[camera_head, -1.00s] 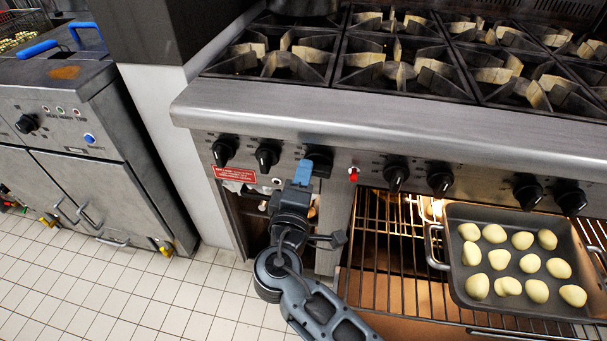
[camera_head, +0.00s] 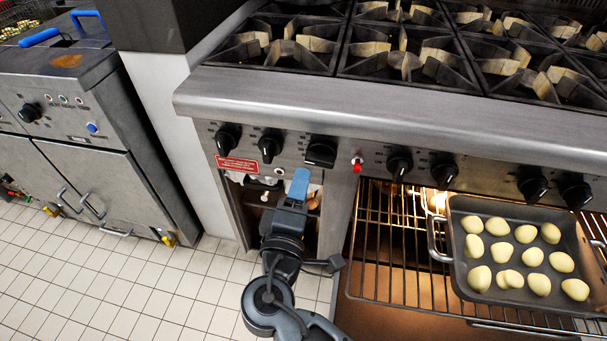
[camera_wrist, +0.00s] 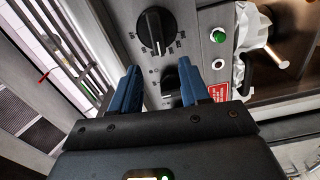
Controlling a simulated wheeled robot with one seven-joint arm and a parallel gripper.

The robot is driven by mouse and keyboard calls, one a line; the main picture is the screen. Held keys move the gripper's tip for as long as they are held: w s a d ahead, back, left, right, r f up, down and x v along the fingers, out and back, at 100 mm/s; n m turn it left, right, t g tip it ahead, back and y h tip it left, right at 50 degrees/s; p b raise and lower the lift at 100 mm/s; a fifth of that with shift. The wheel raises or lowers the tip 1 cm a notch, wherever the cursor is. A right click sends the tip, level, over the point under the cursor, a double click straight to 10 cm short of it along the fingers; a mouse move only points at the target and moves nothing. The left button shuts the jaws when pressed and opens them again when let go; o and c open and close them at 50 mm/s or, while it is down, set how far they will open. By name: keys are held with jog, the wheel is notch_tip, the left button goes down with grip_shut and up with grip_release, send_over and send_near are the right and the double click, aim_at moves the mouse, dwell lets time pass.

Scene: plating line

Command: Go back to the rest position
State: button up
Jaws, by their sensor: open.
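My gripper (camera_head: 299,186) is in front of the stove's control panel, below a wide black knob (camera_head: 321,151). Its blue fingers point up toward the panel and hold nothing. In the wrist view the two blue fingers (camera_wrist: 160,92) stand apart, with a black knob (camera_wrist: 170,80) seen between them and a larger knob (camera_wrist: 157,29) beyond. The fingers look clear of the knobs, though the exact gap cannot be told.
The oven below is open, with a wire rack (camera_head: 400,270) and a dark tray (camera_head: 437,245) of pale, rounded pieces at the right. Burner grates (camera_head: 400,50) top the stove. A fryer (camera_head: 90,150) stands at the left. Tiled floor (camera_head: 110,270) lies clear between.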

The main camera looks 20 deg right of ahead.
jog(key=shift+s+a, duration=0.45)
jog(key=shift+s, duration=0.15)
jog(key=s+d+f+m+g+y+p, duration=0.15)
jog(key=s+f+y, duration=0.3)
jog(key=s, duration=0.55)
jog(key=s+d+f+g+y+p, duration=0.15)
jog(key=s+f+y, duration=0.3)
jog(key=s, duration=0.55)
jog(key=s+d+r+m+t+p, duration=0.1)
jog(key=s+d+r+m, duration=0.1)
jog(key=s+r+m, duration=0.2)
jog(key=s+d+r+m+t+y+p, duration=0.1)
jog(key=s+r+m, duration=0.3)
jog(key=s+r, duration=0.6)
notch_tip(320, 180, up, 6)
jog(key=shift+s+d+r+t+y+p, duration=0.15)
jog(key=shift+s+d+t+y+p, duration=0.2)
jog(key=shift+d+t, duration=0.25)
